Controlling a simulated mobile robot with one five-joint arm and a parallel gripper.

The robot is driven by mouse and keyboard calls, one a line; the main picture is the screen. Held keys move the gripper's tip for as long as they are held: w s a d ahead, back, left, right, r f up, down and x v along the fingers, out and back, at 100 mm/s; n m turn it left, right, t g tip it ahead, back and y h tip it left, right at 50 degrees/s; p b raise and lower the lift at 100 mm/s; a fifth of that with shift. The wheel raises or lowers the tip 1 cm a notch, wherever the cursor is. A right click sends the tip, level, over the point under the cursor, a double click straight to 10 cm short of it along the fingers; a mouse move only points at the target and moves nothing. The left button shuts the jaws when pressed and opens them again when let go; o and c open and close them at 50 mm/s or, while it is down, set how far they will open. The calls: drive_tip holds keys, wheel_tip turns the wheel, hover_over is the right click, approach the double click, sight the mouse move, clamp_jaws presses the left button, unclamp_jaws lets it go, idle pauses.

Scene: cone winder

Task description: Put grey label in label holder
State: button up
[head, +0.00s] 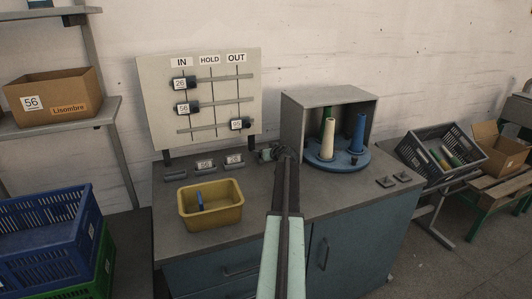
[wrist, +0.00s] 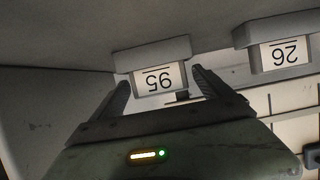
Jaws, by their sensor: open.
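In the wrist view, a grey block with a white face reading 56 (wrist: 158,80) sits upside down in the picture between my jaw tips. My gripper (wrist: 163,88) is open, one finger on each side of it. I cannot tell whether they touch. Another grey block reading 26 (wrist: 279,54) is beside it. In the head view, my gripper (head: 268,153) is low at the bench back, right of a row of grey label blocks: one without a readable number (head: 175,175), a 56 (head: 205,165) and a 26 (head: 235,159). Two small flat grey pieces (head: 386,181) (head: 402,177), possibly label holders, lie at the bench's right.
A white board (head: 155,90) headed IN, HOLD and OUT stands behind, with dark numbered blocks on rails. A yellow bin (head: 212,216) with a blue item is on the bench. Right of my arm, a grey open housing (head: 293,125) holds cones on a blue turntable (head: 340,161).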

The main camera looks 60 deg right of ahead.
drive_tip(key=p+v, duration=0.4)
drive_tip(key=v, duration=0.7)
drive_tip(key=shift+a+r, duration=0.15)
drive_tip(key=shift+r, duration=0.1)
drive_tip(key=shift+s+a, duration=0.15)
drive_tip(key=shift+s, duration=0.2)
